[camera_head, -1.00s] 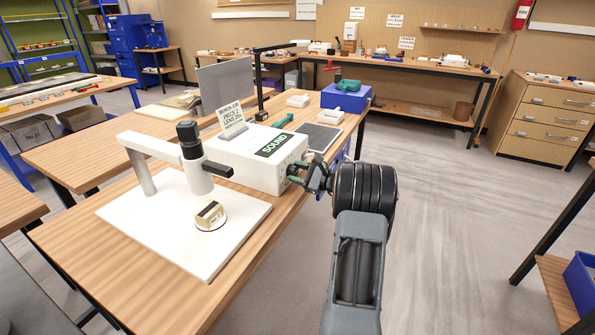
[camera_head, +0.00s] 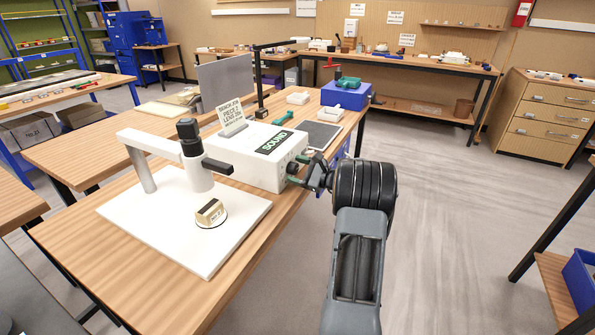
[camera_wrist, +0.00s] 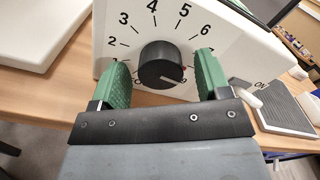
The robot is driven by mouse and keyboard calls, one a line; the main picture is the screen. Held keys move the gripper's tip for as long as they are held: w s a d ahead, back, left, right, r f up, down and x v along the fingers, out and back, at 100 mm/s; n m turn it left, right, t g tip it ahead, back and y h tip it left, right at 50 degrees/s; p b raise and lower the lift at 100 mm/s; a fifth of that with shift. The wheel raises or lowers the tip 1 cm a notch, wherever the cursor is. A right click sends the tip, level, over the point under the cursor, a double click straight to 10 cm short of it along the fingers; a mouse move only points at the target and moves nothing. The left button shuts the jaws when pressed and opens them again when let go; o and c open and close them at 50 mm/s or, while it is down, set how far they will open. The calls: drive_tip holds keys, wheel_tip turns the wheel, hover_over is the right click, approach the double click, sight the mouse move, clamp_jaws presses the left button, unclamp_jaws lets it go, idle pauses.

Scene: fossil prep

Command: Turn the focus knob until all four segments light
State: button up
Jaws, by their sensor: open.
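A round black knob (camera_wrist: 160,62) with a white pointer line sits on the white box's numbered dial face. The pointer aims to the lower right. My gripper (camera_wrist: 163,60) is open, with one green finger on each side of the knob and a visible gap at both sides. In the head view my gripper (camera_head: 298,169) is at the right end of the white box (camera_head: 245,157), which reads SOUND on top. A white microscope-like stand (camera_head: 197,172) with a black side bar is left of the box. I cannot make out any lit segments.
A small labelled block (camera_head: 210,212) lies on the stand's white base plate (camera_head: 150,228). A grey pad (camera_head: 318,135), white trays and a blue box (camera_head: 345,96) are farther along the wooden bench. In the wrist view an ON label is right of the dial.

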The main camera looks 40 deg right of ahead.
drive_tip(key=shift+s, duration=0.1)
drive_tip(key=v, duration=1.3)
drive_tip(key=shift+s+d+b, duration=0.2)
drive_tip(key=shift+s+b, duration=0.05)
drive_tip(key=shift+b, duration=0.15)
idle(1.1)
